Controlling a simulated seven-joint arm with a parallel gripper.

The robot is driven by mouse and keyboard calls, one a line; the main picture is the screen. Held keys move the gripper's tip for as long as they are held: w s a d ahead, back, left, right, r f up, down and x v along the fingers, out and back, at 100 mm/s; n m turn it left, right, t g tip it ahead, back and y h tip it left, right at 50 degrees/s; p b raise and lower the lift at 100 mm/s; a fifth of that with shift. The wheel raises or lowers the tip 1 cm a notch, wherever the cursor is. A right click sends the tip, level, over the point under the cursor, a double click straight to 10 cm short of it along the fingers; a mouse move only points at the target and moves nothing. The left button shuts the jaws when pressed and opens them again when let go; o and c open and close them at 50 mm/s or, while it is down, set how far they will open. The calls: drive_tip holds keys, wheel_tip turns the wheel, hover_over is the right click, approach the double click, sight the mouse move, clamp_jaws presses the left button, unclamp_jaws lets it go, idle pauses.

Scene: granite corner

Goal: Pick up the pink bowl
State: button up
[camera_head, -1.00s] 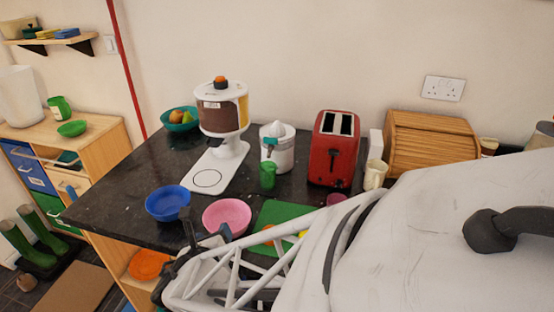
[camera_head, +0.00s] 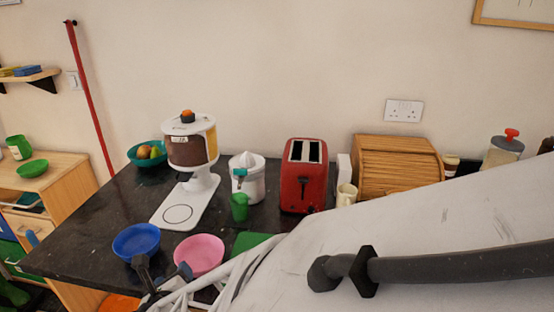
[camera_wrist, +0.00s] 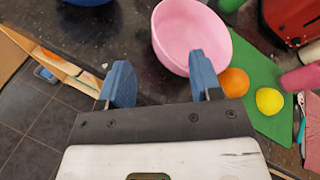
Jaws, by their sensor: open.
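The pink bowl (camera_head: 200,254) stands upright on the dark countertop, right of the blue bowl. In the wrist view the pink bowl (camera_wrist: 190,36) is just beyond my right fingertip and looks empty. My gripper (camera_wrist: 160,80) is open, with blue fingers spread apart and nothing between them. The right finger overlaps the near edge of the bowl in the picture; I cannot tell whether they touch. In the head view my gripper (camera_head: 165,272) is at the counter's front edge, partly hidden by my arm.
A blue bowl (camera_head: 136,241) is to the left. A green board (camera_wrist: 262,88) with an orange fruit (camera_wrist: 234,82) and a yellow fruit (camera_wrist: 269,101) is to the right. A dispenser (camera_head: 190,150), a juicer (camera_head: 247,178), a green cup (camera_head: 239,207) and a red toaster (camera_head: 304,178) stand behind.

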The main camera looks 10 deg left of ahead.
sight(181, 253)
drive_tip(key=shift+w+a+f, duration=0.1)
drive_tip(key=shift+w, duration=0.25)
drive_tip(key=shift+x, duration=2.45)
clamp_jaws()
